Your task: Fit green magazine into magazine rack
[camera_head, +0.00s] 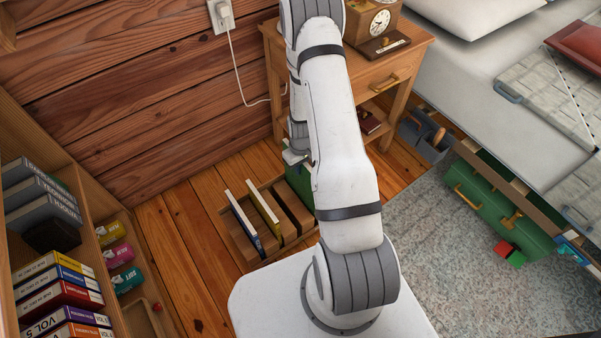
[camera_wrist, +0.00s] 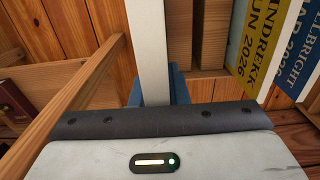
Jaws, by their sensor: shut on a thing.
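The green magazine (camera_head: 298,182) is upright at the right end of the wooden magazine rack (camera_head: 243,254), partly hidden behind my arm. My gripper (camera_head: 292,157) is mostly hidden there. In the wrist view, its blue fingers (camera_wrist: 154,95) are shut on the magazine's pale edge (camera_wrist: 149,45), which runs straight up the picture. The rack's wooden slats (camera_wrist: 208,72) show just right of it. I cannot tell whether the magazine's lower edge is inside a slot. A yellow magazine (camera_head: 263,212) and a blue one (camera_head: 245,225) stand in the rack's left slots.
The wooden nightstand (camera_head: 410,50) with a clock (camera_head: 380,22) stands close behind my arm. A charger cable (camera_head: 238,75) hangs along the wall. A bookshelf (camera_head: 95,210) is at left. A grey caddy (camera_head: 425,135) is right of the nightstand. Floor is clear left of the rack.

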